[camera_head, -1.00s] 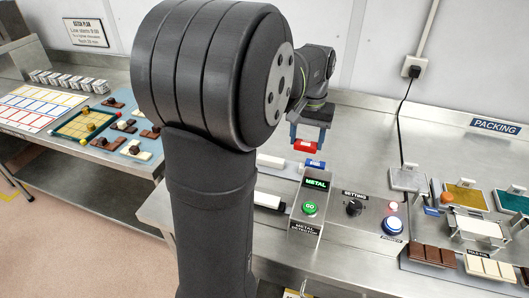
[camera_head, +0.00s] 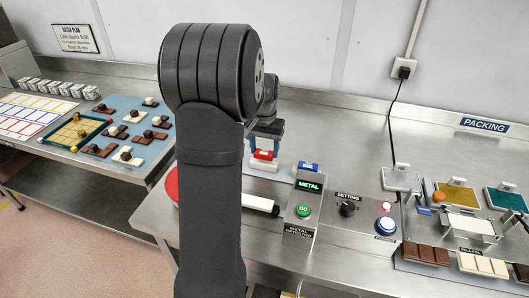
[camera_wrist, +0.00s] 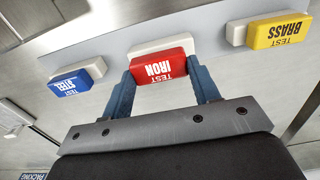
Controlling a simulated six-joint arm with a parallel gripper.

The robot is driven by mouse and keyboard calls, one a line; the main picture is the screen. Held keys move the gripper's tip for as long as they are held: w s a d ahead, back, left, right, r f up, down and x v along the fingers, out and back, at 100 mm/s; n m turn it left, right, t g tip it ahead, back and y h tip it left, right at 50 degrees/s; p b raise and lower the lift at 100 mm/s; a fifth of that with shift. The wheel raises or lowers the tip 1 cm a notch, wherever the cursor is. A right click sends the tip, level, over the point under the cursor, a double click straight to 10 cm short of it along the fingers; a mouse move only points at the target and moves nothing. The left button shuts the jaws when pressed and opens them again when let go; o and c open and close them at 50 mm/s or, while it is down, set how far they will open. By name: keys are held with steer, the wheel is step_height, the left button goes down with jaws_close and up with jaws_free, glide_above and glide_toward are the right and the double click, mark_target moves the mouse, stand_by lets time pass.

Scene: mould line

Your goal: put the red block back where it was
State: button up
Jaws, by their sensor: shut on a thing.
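The red block (camera_wrist: 165,70), marked TEST IRON, is held between the blue fingers of my gripper (camera_wrist: 163,84). In the head view the red block (camera_head: 263,155) hangs from my gripper (camera_head: 266,138), just above or at a white pad (camera_head: 263,167). In the wrist view a white pad (camera_wrist: 163,43) shows right beside the block's upper edge, partly hidden by it. I cannot tell whether block and pad touch. A blue block (camera_wrist: 70,87), marked TEST STEEL, and a yellow block (camera_wrist: 277,33), marked TEST BRASS, each sit at a white pad to either side.
The metal detector box (camera_head: 302,212) with its green button stands right of the gripper, near the blue block (camera_head: 309,167). A white bar (camera_head: 257,202) lies in front. A setting panel (camera_head: 346,222) and moulds are further right. A table with chocolates (camera_head: 130,130) is at left.

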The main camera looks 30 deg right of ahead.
mark_target(264, 151)
steer(key=shift+f, duration=0.9)
steer(key=shift+f, duration=0.1)
steer(key=o, duration=1)
steer(key=shift+f, duration=0.1)
steer(key=shift+o, duration=0.2)
step_height(264, 151, up, 12)
steer(key=shift+r, duration=0.2)
steer(key=shift+f, duration=4.35)
